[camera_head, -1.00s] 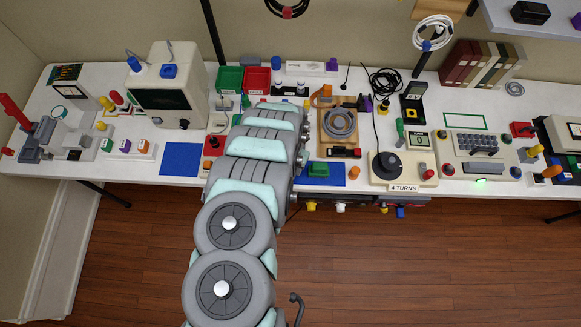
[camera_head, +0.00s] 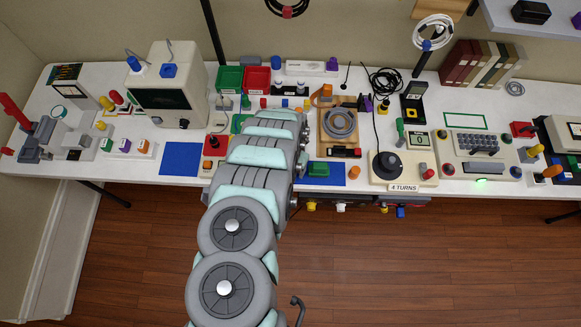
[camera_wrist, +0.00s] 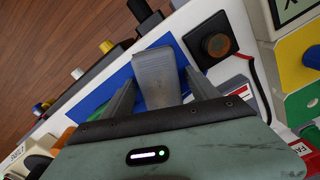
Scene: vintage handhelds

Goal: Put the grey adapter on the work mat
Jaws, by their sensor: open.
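The grey adapter (camera_wrist: 158,75) shows in the wrist view as a grey tapered block over the blue work mat (camera_wrist: 118,82). My gripper (camera_wrist: 160,88) is open, with one finger on each side of the adapter and narrow gaps visible. I cannot tell whether the adapter's underside touches the mat. In the head view the mat (camera_head: 338,179) lies at the table's front edge, just right of my arm. There my arm hides the gripper and the adapter.
A green block (camera_head: 318,169) lies on the mat in the head view. A second blue mat (camera_head: 180,159) on the left is clear. A 4 TURNS station (camera_head: 388,168) stands to the right.

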